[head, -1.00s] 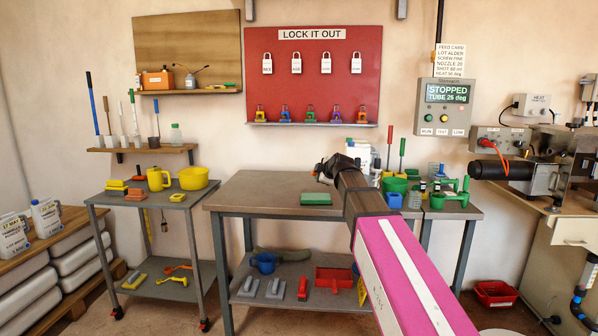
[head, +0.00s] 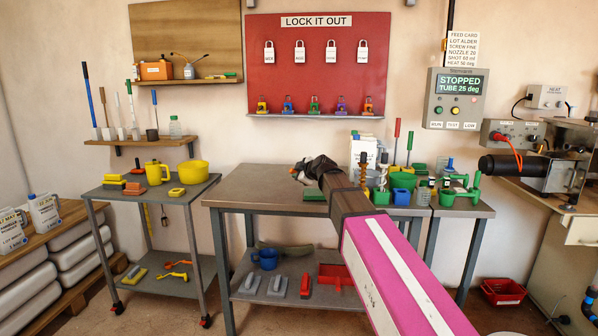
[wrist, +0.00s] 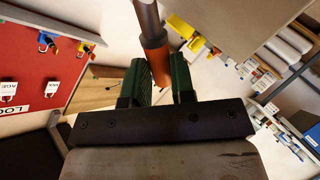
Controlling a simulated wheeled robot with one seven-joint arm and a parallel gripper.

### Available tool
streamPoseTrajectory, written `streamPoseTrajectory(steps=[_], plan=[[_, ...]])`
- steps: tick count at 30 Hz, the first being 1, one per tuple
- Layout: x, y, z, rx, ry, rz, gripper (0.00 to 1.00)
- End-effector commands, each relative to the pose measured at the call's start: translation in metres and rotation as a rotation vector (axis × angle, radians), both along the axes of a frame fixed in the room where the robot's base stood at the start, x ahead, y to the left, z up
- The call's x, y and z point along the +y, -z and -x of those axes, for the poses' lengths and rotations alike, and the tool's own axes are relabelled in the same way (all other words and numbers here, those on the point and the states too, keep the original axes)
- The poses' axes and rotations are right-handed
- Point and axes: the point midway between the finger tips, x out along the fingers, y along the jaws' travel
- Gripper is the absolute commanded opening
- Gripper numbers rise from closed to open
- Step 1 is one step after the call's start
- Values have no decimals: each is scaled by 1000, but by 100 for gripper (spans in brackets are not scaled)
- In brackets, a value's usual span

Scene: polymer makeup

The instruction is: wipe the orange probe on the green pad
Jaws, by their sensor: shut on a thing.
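My gripper (wrist: 163,82) is shut on the orange probe (wrist: 156,60) in the wrist view. The probe's orange handle sits between the dark green fingers, and its grey shaft (wrist: 148,18) runs out past the top edge of that view. In the head view my gripper (head: 302,172) is over the left half of the grey workbench, just above the green pad in the picture. The green pad (head: 314,195) lies flat on the bench, partly covered by my arm. I cannot tell whether the probe touches it; the probe's tip is hidden. The wrist view does not show the pad.
The workbench (head: 240,192) is bare left of the pad. Green containers (head: 403,180) and tools crowd its right end. A grey cart (head: 120,198) with yellow items stands left. A red lockout board (head: 318,62) hangs behind.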

Motion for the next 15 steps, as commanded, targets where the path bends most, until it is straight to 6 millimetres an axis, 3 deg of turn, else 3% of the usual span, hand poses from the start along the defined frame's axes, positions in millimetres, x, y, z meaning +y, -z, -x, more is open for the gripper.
streamPoseTrajectory(steps=[15], plan=[[0,31,0,0,0,0,0]])
